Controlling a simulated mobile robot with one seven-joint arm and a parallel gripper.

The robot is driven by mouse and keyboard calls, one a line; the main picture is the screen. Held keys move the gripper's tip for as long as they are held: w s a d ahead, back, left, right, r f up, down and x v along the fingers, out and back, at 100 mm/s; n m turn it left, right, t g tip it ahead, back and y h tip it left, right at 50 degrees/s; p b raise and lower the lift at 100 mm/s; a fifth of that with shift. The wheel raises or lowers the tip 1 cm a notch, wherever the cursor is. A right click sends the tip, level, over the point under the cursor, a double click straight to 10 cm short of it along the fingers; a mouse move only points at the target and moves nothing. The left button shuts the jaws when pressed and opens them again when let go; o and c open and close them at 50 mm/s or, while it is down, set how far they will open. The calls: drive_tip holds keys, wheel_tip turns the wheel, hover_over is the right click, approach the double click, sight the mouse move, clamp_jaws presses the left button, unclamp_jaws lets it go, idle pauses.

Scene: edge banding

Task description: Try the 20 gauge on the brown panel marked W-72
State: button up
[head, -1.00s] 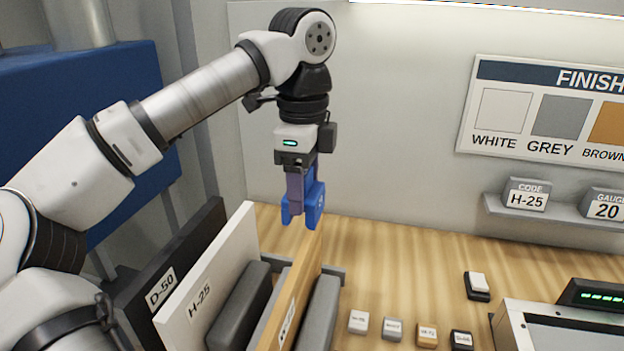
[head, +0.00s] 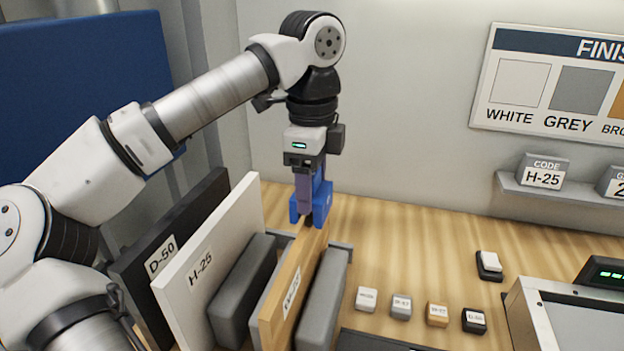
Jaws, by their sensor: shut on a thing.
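The brown panel (head: 284,312) stands on edge in a grey rack, with a white label (head: 292,290) that is too slanted to read surely. My gripper (head: 304,190) is shut on a blue gauge (head: 323,203), pointing down. The gauge is at the far top end of the brown panel. I cannot tell whether its slot is around the panel's edge or just above it. The gauge's number cannot be read. The gauge sign (head: 614,184) on the shelf is cut off by the right border.
A white panel H-25 (head: 228,235) and a black panel D-50 (head: 190,222) stand left of the brown one, close by. Grey rack blocks (head: 325,295) flank it. Several small labelled blocks (head: 401,306) and a black-and-white switch (head: 490,264) lie right. A finish board (head: 545,115) hangs behind.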

drive_tip(key=shift+f+b, duration=0.65)
drive_tip(key=shift+f, duration=0.05)
idle(1.0)
drive_tip(key=o, duration=1.2)
drive_tip(key=shift+r+p, duration=2.85)
drive_tip(key=shift+r, duration=1.2)
